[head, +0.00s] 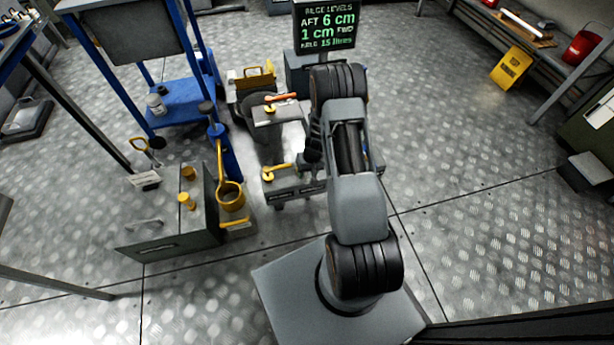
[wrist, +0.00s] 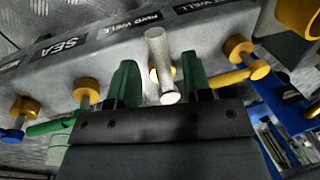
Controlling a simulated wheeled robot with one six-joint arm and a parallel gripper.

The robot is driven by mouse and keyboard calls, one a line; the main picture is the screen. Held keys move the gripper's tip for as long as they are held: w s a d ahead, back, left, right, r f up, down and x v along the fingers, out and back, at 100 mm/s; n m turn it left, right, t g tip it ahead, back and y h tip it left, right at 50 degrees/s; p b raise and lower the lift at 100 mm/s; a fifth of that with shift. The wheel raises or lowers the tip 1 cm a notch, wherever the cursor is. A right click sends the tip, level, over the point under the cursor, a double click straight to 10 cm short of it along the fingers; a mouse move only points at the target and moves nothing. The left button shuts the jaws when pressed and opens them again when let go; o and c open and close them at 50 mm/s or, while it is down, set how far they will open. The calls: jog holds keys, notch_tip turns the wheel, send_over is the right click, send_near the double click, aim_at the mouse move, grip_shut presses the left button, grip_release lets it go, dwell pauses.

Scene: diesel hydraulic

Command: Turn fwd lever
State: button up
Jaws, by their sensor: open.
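In the wrist view a grey valve manifold (wrist: 110,58) carries dark labels, one reading SEA and others ending in WELL. A pale metal rod (wrist: 160,62) stands out toward the camera below the label that seems to read FWD WELL, with a yellow hub partly hidden behind it. My gripper (wrist: 160,85) is open, with one green finger on each side of the rod; contact cannot be told. A yellow lever (wrist: 232,77) is to the right and a green lever (wrist: 52,127) to the left. In the head view my arm hides the gripper and part of the manifold (head: 291,188).
A grey box with yellow knobs (head: 170,232) and a yellow cup-shaped part (head: 231,196) stand at the left. A blue cart (head: 182,103) is behind them. A bilge level screen (head: 326,27) stands at the back.

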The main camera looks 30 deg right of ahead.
jog(key=shift+a+f, duration=0.15)
jog(key=shift+f, duration=0.55)
